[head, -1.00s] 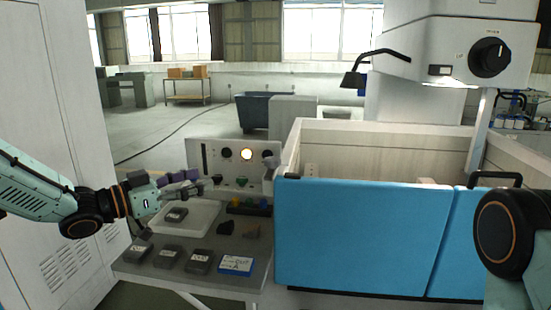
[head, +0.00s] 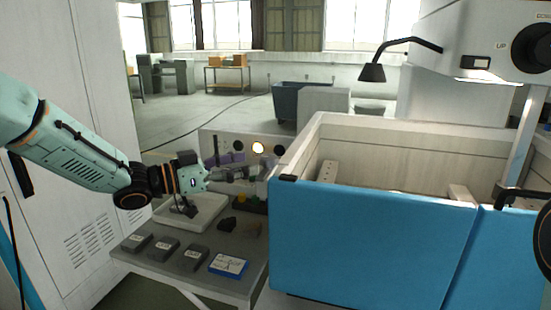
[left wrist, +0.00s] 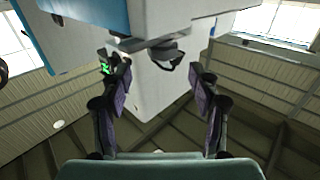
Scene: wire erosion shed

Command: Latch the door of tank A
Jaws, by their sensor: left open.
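The tank (head: 330,135) is a white open-topped box with a blue front door (head: 365,245), also visible at the top of the left wrist view (left wrist: 95,12). A small dark fitting (head: 288,178) sits at the door's top left corner. In the left wrist view, a dark looped part (left wrist: 168,58), perhaps the latch, shows on the white body ahead of the fingers. My left gripper (head: 255,168) is open and empty, just left of the tank's left corner. Its two fingers (left wrist: 160,78) stand apart, with nothing between them. My right gripper is out of view.
A grey bench (head: 205,265) below the left gripper holds a white tray (head: 205,215), several dark blocks and a blue-white box (head: 229,264). A control panel (head: 222,142) with a lit lamp stands behind. A black handle (head: 520,193) is on the right blue panel.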

